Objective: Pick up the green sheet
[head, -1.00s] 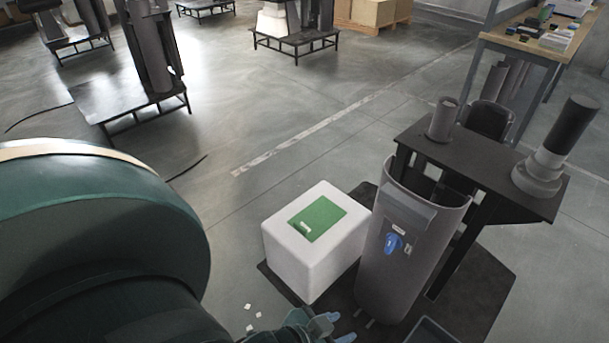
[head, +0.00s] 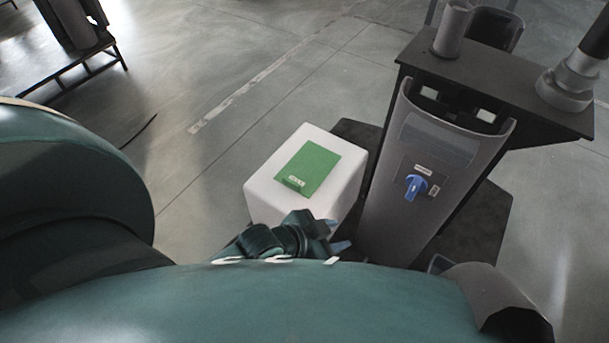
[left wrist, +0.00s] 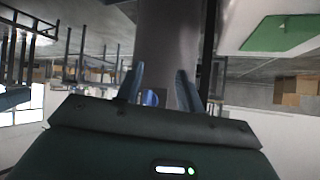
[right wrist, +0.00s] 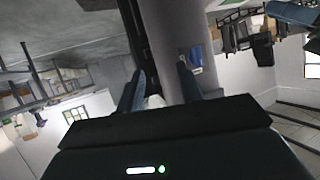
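The green sheet (head: 308,167) lies flat on top of a white block (head: 262,197), with a small white label near its front edge. In the left wrist view the sheet (left wrist: 281,33) shows at the upper right, outside the fingers. My left gripper (head: 337,235) is just in front of the block's near right side, apart from the sheet. Its blue fingers (left wrist: 160,88) are spread with nothing between them.
A grey curved column cover with a blue knob (head: 416,187) stands close right of the block. Behind it a dark stand (head: 500,85) carries cylindrical parts. Open concrete floor (head: 225,135) lies left of and behind the block.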

